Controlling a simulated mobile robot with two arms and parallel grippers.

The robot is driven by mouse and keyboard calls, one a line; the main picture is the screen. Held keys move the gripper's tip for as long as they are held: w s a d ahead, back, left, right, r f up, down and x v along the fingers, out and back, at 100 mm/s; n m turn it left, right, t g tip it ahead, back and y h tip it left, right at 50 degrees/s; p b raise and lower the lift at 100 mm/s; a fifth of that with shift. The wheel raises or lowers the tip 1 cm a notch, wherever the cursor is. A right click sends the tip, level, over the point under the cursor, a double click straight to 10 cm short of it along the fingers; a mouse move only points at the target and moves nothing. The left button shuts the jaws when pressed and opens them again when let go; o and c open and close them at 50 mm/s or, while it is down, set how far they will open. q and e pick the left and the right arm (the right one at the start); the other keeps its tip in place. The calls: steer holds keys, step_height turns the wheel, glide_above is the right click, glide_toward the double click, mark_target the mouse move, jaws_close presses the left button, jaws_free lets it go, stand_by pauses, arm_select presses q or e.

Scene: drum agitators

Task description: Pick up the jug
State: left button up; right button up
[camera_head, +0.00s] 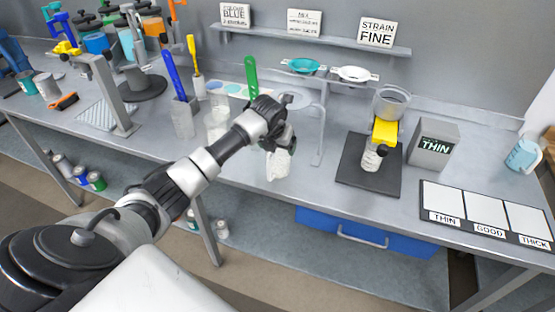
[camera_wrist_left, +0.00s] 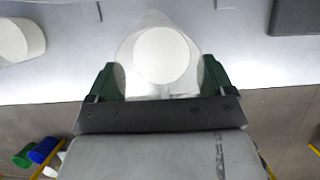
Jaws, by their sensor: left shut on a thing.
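A clear jug (camera_head: 278,165) with pale contents is at the front part of the bench, left of the dark scale plate. My left gripper (camera_head: 288,140) reaches in from the left and is shut on the jug near its top. In the left wrist view the jug (camera_wrist_left: 160,25) sits between the two green fingers (camera_wrist_left: 160,82), with a round white surface inside its rim. The gripper hides part of the jug in the head view. I cannot tell whether its base touches the bench. My right gripper is out of view.
Left of the jug stand a clear container (camera_head: 216,125) and a grey holder (camera_head: 184,118) with a blue spatula. Right are a thin post (camera_head: 321,135), a dark plate (camera_head: 360,178), a grey THIN box (camera_head: 433,143) and a labelled board (camera_head: 485,212). A light blue jug (camera_head: 523,153) stands far right.

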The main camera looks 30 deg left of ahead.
arm_select(q)
steer(key=c, duration=0.4)
steer(key=shift+w+r, duration=0.1)
steer(key=shift+r, duration=0.1)
